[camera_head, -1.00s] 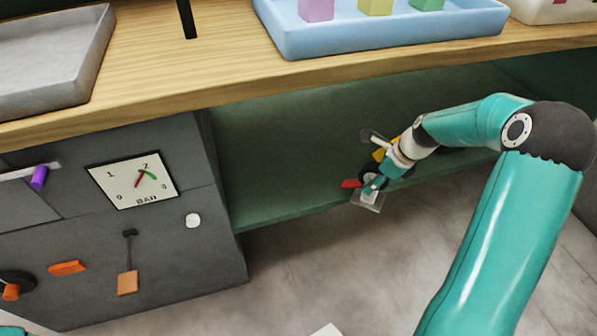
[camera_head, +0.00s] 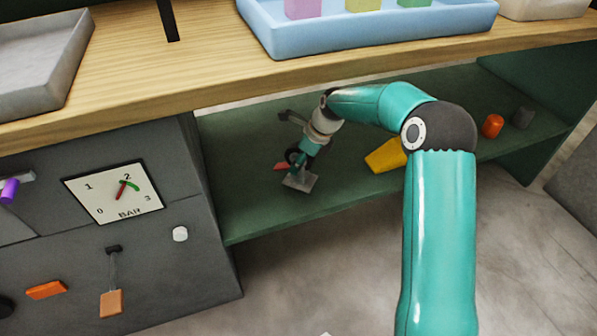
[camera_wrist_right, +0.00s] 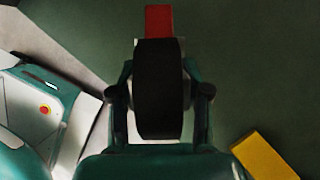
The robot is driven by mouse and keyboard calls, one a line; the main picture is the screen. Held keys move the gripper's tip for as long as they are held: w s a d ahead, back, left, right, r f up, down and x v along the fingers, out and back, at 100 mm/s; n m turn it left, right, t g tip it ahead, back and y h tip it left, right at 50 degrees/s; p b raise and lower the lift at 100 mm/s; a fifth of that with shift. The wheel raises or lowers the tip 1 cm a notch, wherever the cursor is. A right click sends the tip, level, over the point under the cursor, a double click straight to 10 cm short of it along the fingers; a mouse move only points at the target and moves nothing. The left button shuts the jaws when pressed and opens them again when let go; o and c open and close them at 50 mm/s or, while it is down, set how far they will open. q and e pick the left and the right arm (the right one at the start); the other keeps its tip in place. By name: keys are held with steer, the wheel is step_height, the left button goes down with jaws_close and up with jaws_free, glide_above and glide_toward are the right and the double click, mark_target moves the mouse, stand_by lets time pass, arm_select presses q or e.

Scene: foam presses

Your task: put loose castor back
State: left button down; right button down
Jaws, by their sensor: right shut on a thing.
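The castor shows in the right wrist view as a black wheel (camera_wrist_right: 158,88) with a red tab (camera_wrist_right: 158,20) beyond it. My right gripper (camera_wrist_right: 160,100) is shut on the wheel, one finger on each side. In the head view my right gripper (camera_head: 297,162) is over the left part of the green lower shelf (camera_head: 250,205). The castor's red tab (camera_head: 281,166) shows there beside it, and the wheel is mostly hidden. I cannot tell whether the castor touches the shelf. My left gripper is not in view.
A yellow block (camera_head: 385,156) lies on the shelf right of the gripper. An orange cylinder (camera_head: 492,125) and a dark grey one (camera_head: 523,117) stand farther right. The grey cabinet (camera_head: 205,270) bounds the shelf on the left. The wooden worktop (camera_head: 215,75) overhangs it.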

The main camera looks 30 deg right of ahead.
steer(key=shift+w+f+b, duration=0.15)
steer(key=shift+f+b, duration=1)
steer(key=shift+f, duration=0.65)
steer(key=shift+r, duration=0.1)
steer(key=c, duration=0.5)
jaws_free()
steer(key=shift+c, duration=0.2)
